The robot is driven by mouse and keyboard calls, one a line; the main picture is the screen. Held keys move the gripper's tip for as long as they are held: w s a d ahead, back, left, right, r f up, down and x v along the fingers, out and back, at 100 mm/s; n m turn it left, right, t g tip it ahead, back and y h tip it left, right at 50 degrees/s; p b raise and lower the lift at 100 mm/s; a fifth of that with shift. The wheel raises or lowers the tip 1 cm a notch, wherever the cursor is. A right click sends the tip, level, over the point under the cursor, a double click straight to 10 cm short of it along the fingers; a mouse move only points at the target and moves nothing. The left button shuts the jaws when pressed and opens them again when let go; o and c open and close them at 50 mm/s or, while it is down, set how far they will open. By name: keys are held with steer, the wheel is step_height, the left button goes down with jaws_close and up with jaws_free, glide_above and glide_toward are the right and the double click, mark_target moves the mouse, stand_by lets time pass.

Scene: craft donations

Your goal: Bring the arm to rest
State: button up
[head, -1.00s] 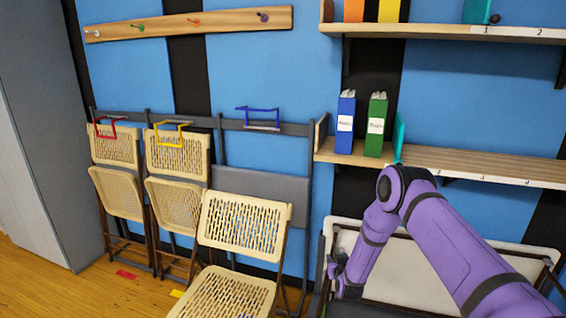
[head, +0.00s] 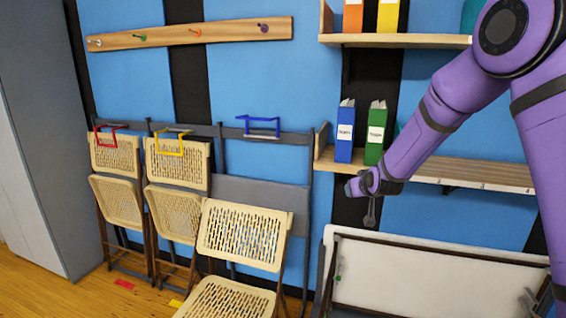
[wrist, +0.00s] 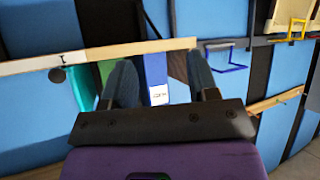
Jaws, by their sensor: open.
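My purple arm (head: 440,115) reaches from the right edge down and left across the shelves in the head view. My gripper (head: 369,212) is at its end, in front of the wall just below the lower shelf's left part. In the wrist view my gripper (wrist: 163,75) has its two dark fingers spread apart, with nothing between them. A blue binder (wrist: 155,70) shows behind the gap, not held. The fingers are small and partly hard to make out in the head view.
Blue (head: 345,140) and green (head: 375,145) binders stand on the lower shelf (head: 470,171). The upper shelf (head: 400,41) holds orange and yellow binders. A pale folded panel (head: 430,275) leans below. Folding chairs (head: 240,235) stand left under coloured hooks. Some floor is clear at lower left.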

steer(key=s+d+r+g, duration=0.2)
steer(key=s+r, duration=0.7)
steer(key=s, duration=0.2)
steer(key=s+d+r+g, duration=0.1)
steer(key=s+d+r, duration=0.1)
steer(key=s+r, duration=0.75)
steer(key=s+d+m+g+h, duration=0.1)
steer(key=s+d+m+g, duration=0.1)
steer(key=s, duration=2.5)
steer(key=shift+s+d+g, duration=0.35)
steer(key=shift+d+g, duration=0.15)
steer(key=shift+g, duration=0.1)
steer(key=shift+c, duration=0.4)
